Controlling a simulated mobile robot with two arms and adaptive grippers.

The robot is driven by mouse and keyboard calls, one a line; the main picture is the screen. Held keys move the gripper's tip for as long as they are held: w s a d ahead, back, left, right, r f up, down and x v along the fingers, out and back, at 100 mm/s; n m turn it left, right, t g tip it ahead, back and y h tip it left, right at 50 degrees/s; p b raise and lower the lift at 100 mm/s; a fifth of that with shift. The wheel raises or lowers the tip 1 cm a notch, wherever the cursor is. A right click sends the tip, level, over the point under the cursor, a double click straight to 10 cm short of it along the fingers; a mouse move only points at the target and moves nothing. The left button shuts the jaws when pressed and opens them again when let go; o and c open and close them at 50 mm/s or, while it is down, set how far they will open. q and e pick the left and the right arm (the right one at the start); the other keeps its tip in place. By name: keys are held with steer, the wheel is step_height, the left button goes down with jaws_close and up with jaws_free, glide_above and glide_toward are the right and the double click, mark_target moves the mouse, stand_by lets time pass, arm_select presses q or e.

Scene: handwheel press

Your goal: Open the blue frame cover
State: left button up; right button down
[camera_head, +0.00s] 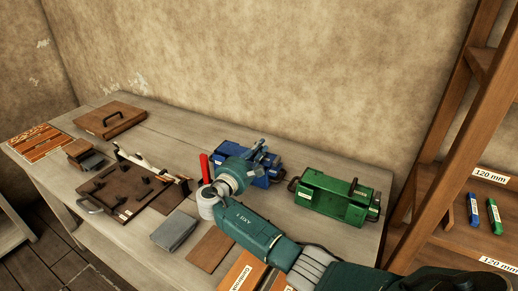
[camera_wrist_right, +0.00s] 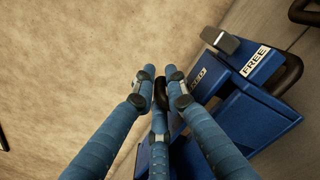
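The blue frame (camera_head: 265,180) stands at the back of the table in the head view, partly hidden behind my right gripper (camera_head: 258,148). In the right wrist view it shows as blue blocks (camera_wrist_right: 245,120) with a "FREE" label, a second partly hidden label and a grey tab (camera_wrist_right: 220,40). The fingers of my right gripper (camera_wrist_right: 160,78) surround a dark handle (camera_wrist_right: 160,93) at the blue frame. Whether they press on it is unclear. I cannot tell how far the cover is raised. My left gripper is not in view.
A green frame (camera_head: 335,198) stands to the right of the blue one. A red upright handle (camera_head: 205,168) and a pale cylinder (camera_head: 207,203) are close left of my wrist. A brown board (camera_head: 130,190), a grey block (camera_head: 174,231) and a wooden lidded box (camera_head: 110,120) lie further left.

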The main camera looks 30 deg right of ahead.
steer(key=shift+r, duration=0.1)
steer(key=r+p, duration=0.1)
steer(key=r+n+p, duration=0.1)
steer(key=w+r+p, duration=0.1)
steer(key=shift+a+r, duration=0.25)
steer(key=shift+a, duration=0.15)
steer(key=c, duration=1.8)
jaws_free()
steer(key=shift+c, duration=0.2)
steer(key=shift+a, duration=0.1)
steer(key=v, duration=1.2)
